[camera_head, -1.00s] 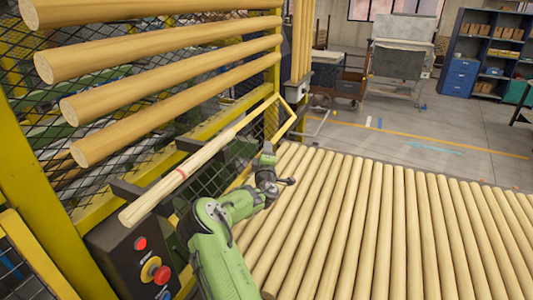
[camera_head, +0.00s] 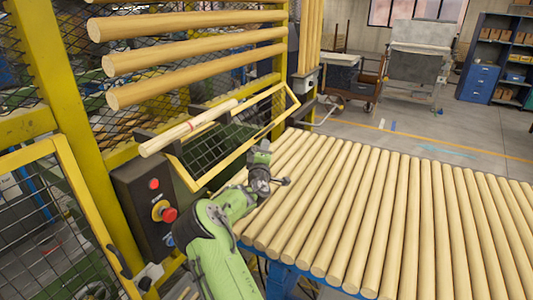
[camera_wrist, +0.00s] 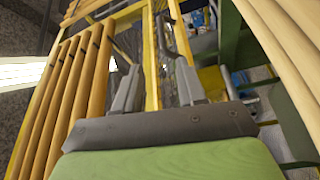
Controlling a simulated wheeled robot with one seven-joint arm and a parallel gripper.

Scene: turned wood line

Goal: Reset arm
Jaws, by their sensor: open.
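My green arm (camera_head: 215,235) reaches up from the bottom of the head view, folded near the left end of the row of wooden poles. My gripper (camera_wrist: 156,70) shows in the wrist view with its two grey fingers apart. I see nothing held between the fingers. In the head view the fingers are too small to make out clearly. A pale wooden pole with a red mark (camera_head: 170,137) rests on dark brackets beside the yellow mesh frame, above and left of my arm.
A row of wooden poles (camera_head: 385,225) covers the bench to the right. A control box (camera_head: 145,210) with a red knob stands left of my arm. Several thick poles (camera_head: 190,55) hang on the yellow fence. Open floor (camera_head: 440,135) lies behind the bench.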

